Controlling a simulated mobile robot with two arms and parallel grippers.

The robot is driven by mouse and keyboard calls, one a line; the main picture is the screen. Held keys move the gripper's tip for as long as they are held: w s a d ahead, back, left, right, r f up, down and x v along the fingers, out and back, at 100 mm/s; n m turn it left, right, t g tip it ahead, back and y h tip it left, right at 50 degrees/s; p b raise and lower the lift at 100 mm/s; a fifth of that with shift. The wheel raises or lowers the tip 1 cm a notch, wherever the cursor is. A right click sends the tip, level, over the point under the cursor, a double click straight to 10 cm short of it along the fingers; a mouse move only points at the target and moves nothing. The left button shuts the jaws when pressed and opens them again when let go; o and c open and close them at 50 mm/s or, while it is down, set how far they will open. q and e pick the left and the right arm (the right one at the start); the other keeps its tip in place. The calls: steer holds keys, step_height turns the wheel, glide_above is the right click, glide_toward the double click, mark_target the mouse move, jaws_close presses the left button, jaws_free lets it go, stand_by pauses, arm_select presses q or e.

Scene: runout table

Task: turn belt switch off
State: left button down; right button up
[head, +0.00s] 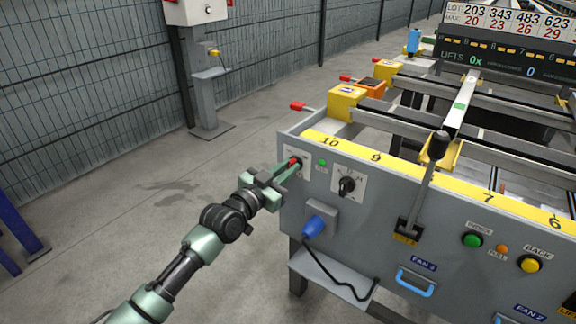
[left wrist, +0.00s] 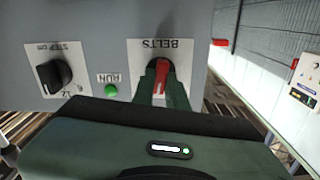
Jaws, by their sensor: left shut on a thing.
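The belt switch (left wrist: 161,79) is a red handle on a white plate marked BELTS (left wrist: 162,50), shown upside down in the left wrist view. In the head view the red switch (head: 295,162) is at the left end of the grey panel. My left gripper (head: 288,168) reaches it from the left, with its green fingers shut on the red handle. The gripper (left wrist: 160,90) covers the lower part of the handle in the left wrist view. My right gripper is in neither view.
A green RUN lamp (left wrist: 111,90) and a black rotary knob (head: 347,185) sit beside the switch. A blue plug (head: 313,226) is below. A tall black-knobbed lever (head: 438,145) stands further right.

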arm_select(q)
steer(key=n, duration=0.3)
steer(key=shift+n+p, duration=0.3)
steer(key=shift+n, duration=0.5)
steer(key=n, duration=0.6)
steer(key=shift+w+a+f, duration=0.1)
steer(key=shift+a+f, duration=0.05)
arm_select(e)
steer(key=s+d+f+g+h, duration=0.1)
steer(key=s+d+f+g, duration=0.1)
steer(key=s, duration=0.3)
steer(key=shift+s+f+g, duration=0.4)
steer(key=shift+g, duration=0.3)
arm_select(q)
steer(key=shift+n, duration=0.3)
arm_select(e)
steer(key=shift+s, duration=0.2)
arm_select(q)
steer(key=c, duration=1.4)
jaws_free()
steer(key=shift+c, duration=0.2)
steer(key=shift+a, duration=0.1)
